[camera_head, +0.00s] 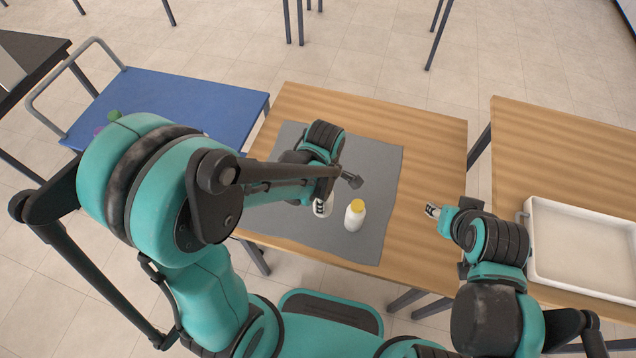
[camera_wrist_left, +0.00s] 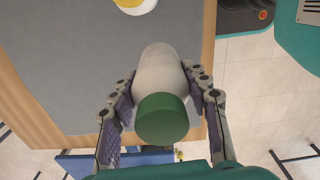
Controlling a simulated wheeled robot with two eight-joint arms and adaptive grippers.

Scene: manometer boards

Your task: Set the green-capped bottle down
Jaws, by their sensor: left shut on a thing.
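The green-capped bottle (camera_wrist_left: 160,75) has a white body and a dark green cap. In the left wrist view it sits between the two fingers of my left gripper (camera_wrist_left: 163,92), which is shut on it with the cap towards the camera. In the head view my left arm hides most of this bottle, and my left gripper (camera_head: 324,203) is over the grey mat (camera_head: 376,165). I cannot tell whether the bottle's base touches the mat. My right gripper (camera_head: 433,210) is near the wooden table's right edge, apart from any bottle; its finger opening is too small to judge.
A white bottle with a yellow cap (camera_head: 355,215) stands on the mat just right of my left gripper. The wooden table (camera_head: 425,135) is bare right of the mat. A white tray (camera_head: 580,205) is on another table at right. A blue cart (camera_head: 190,100) is at left.

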